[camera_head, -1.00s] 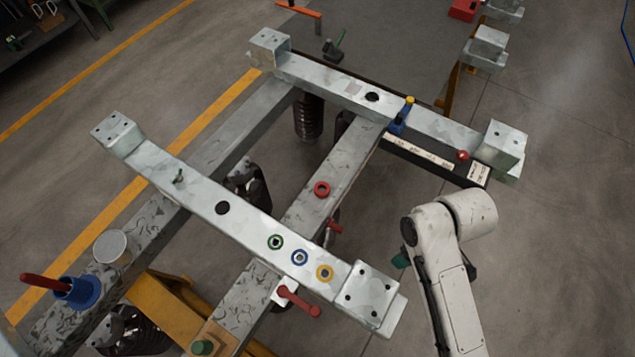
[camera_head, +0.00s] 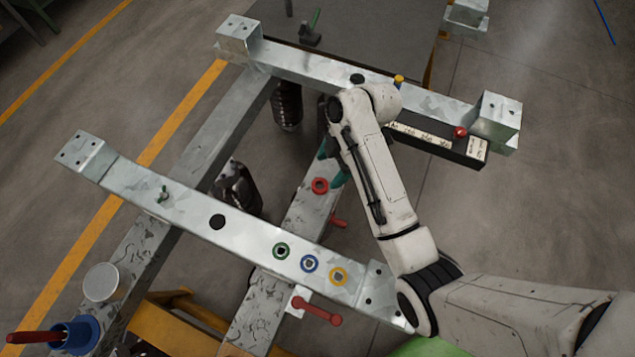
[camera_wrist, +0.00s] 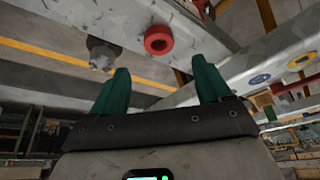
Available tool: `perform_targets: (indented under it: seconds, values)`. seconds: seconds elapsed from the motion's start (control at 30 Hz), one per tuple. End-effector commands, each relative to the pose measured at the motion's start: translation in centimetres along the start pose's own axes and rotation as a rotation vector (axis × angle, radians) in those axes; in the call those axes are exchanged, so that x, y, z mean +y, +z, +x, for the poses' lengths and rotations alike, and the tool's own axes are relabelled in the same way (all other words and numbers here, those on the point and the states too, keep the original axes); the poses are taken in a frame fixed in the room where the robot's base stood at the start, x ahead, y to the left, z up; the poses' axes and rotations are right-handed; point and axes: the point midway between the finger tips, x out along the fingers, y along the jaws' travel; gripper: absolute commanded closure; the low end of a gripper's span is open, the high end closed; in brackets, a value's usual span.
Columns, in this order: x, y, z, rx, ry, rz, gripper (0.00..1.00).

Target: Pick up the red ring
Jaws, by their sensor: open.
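The red ring (camera_head: 320,186) lies on the grey, stained cross beam (camera_head: 312,208) between the two pale metal rails. In the wrist view the red ring (camera_wrist: 158,40) shows ahead of my fingers, a little above the gap between them. My gripper has green fingers, set wide apart and empty in the wrist view (camera_wrist: 160,88). In the head view my arm reaches in from the right, and part of a green finger (camera_head: 340,176) shows just right of the ring.
The far rail (camera_head: 310,66) runs behind my arm. A red knob (camera_head: 460,132) sits at its right.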

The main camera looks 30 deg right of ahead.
Motion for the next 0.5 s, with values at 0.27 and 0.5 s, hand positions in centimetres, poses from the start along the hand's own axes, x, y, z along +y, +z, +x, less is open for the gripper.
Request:
perform_targets:
  seconds: [0.27, 0.5]
  values:
    - [0.0, 0.0, 2.5, -0.001, 0.000, 0.002, 0.23]
    - [-0.1, 0.1, 5.5, -0.002, -0.002, 0.003, 0.23]
